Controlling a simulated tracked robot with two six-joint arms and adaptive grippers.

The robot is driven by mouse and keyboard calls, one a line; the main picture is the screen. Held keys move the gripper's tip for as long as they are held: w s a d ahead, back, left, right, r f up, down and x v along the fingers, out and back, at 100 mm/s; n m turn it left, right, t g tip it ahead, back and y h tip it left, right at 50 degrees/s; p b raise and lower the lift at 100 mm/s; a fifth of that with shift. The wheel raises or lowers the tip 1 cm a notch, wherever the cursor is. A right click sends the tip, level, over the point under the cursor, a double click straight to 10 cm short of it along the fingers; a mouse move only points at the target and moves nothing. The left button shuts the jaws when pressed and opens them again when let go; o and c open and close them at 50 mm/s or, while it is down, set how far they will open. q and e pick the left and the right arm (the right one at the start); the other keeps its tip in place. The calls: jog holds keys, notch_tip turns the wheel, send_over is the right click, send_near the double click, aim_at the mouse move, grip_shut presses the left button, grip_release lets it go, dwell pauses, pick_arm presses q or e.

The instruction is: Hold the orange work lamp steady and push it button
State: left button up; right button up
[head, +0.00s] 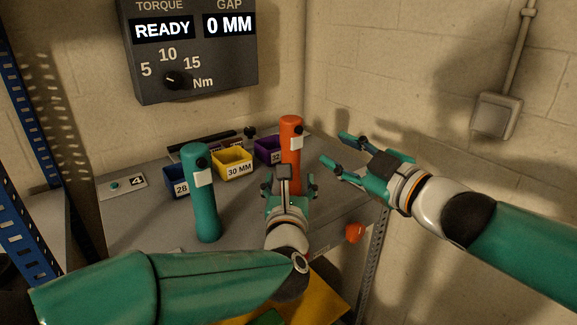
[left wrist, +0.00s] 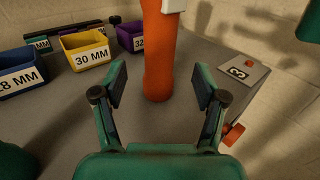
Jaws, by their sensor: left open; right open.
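The orange work lamp (head: 290,130) stands upright on the grey bench, with a white label and a small dark knob near its top. Its lower part is hidden behind my left gripper in the head view. My left gripper (head: 290,180) is open in front of it. In the left wrist view, the lamp (left wrist: 159,60) appears between the two open fingers (left wrist: 159,82), with a gap on each side; its top is cut off. My right gripper (head: 335,149) is open and empty, to the right of the lamp and apart from it, fingers pointing left.
A teal lamp-like cylinder (head: 205,215) stands to the left. Blue, yellow (head: 233,164) and purple bins line the back. A plate marked 3 with a red button (left wrist: 249,63) lies right of the lamp. An orange knob (head: 354,232) is at the bench's right edge.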

aim_at(291, 159)
pick_arm(q)
jog(key=w, duration=0.7)
jog(key=shift+d, duration=0.15)
jog(key=shift+c, duration=0.3)
grip_shut()
pick_arm(e)
grip_shut()
dwell(1.1)
